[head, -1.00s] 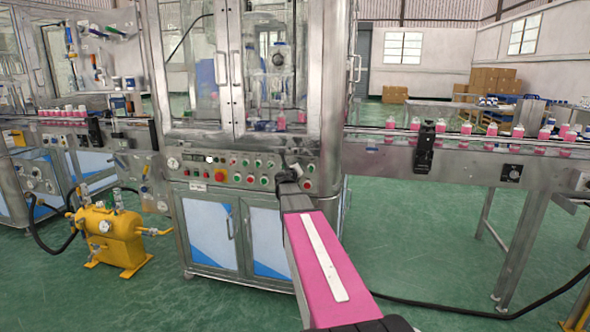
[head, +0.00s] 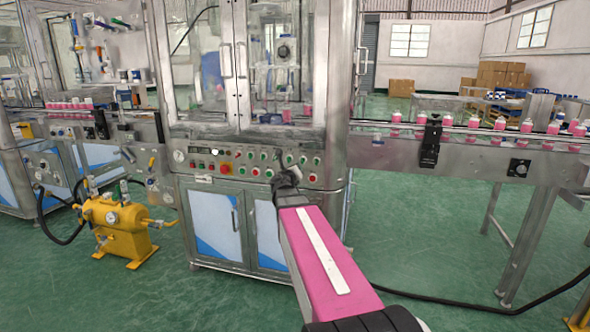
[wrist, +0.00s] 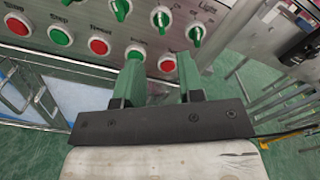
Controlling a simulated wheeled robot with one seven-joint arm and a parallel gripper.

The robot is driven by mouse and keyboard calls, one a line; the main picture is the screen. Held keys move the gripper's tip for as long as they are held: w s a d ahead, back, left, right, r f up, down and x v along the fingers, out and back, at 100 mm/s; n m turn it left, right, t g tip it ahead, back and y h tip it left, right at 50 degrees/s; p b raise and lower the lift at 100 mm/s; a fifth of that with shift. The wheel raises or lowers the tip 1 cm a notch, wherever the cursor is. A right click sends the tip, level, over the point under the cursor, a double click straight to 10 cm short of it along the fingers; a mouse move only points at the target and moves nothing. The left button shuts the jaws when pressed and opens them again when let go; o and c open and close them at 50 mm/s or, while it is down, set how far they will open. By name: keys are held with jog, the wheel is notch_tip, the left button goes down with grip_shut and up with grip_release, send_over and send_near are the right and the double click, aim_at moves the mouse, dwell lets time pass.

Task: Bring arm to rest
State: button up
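My arm reaches forward in the head view with its pink-and-white link toward the machine's control panel (head: 205,166). My gripper (head: 287,172) is small and dark there, in front of the panel's lower right part. In the wrist view my gripper (wrist: 159,72) shows two green fingers standing apart with nothing between them. It is open and empty. The panel with red buttons (wrist: 99,46) and green knobs (wrist: 194,35) lies beyond the fingertips. I cannot tell the exact gap to it.
The glass-doored machine (head: 215,225) stands straight ahead. A conveyor (head: 470,137) with pink bottles runs out to the right. A yellow tank (head: 117,230) with hoses stands on the left floor. Green floor (head: 420,250) is open at right, crossed by a black cable.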

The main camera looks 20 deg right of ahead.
jog(key=s+a+f+m+g+y, duration=0.15)
jog(key=s+f+m+g, duration=0.3)
jog(key=f+m, duration=0.5)
jog(key=s+a+f+m+g+y, duration=0.15)
jog(key=s+f+m+g, duration=0.35)
jog(key=f+m, duration=0.5)
jog(key=s+a+f+m+g+y, duration=0.5)
jog(key=s+a+f+m+y, duration=0.2)
jog(key=s+a+f+m, duration=0.4)
jog(key=s+a+m, duration=0.3)
jog(key=s+m, duration=0.2)
jog(key=shift+w+g, duration=0.1)
jog(key=shift+g, duration=0.15)
